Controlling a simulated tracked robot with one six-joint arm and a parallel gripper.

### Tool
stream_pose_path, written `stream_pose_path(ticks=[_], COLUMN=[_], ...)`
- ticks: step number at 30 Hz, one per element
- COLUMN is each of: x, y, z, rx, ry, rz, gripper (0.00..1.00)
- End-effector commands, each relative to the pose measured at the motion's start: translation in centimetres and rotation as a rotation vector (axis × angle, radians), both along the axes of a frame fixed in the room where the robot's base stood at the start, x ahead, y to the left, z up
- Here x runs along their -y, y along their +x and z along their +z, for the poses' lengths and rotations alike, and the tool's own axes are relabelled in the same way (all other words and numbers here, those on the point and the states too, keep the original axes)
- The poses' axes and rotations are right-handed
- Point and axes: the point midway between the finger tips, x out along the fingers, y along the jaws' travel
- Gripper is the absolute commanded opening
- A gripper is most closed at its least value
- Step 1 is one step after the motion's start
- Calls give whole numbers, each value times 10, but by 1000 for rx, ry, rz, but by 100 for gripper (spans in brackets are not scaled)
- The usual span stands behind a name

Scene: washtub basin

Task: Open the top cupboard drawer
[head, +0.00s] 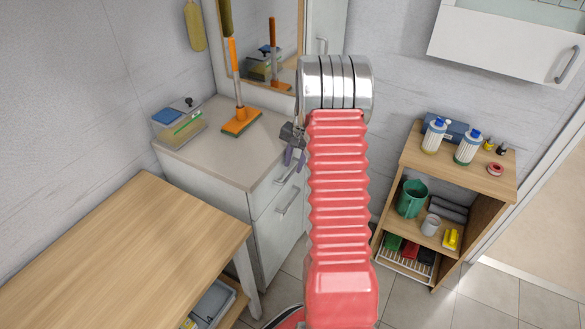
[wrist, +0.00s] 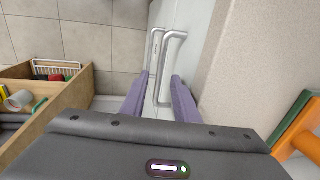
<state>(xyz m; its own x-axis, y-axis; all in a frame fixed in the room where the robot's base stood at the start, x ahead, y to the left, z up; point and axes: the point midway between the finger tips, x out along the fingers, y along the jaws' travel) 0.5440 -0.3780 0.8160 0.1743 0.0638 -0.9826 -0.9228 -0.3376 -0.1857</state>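The white cupboard (head: 215,193) stands under a grey countertop. Its top drawer (head: 264,197) looks shut. A second handle (head: 288,202) sits lower on the front. In the wrist view the nearer metal bar handle (wrist: 170,62) reaches back between my two purple fingers, with the other handle (wrist: 153,50) just left of it. My gripper (head: 291,157) is at the countertop's front edge by the upper handle. Its fingers (wrist: 161,76) are apart, one on each side of the nearer bar. I cannot tell whether either finger touches it. My red arm hides part of the front.
An orange brush (head: 240,121) and a clear container (head: 179,125) stand on the countertop. A wooden table (head: 125,255) is at the front left. A wooden shelf (head: 465,175) with bottles stands at the right. Tiled floor (wrist: 112,55) shows before the cupboard.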

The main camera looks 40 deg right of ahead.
Motion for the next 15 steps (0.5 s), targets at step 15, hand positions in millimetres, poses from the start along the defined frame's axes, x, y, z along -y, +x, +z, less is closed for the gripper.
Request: stream_pose_path(ticks=[15], x=[-2], y=[5], z=[-25], rx=[0], ry=[0], rz=[1], gripper=[28])
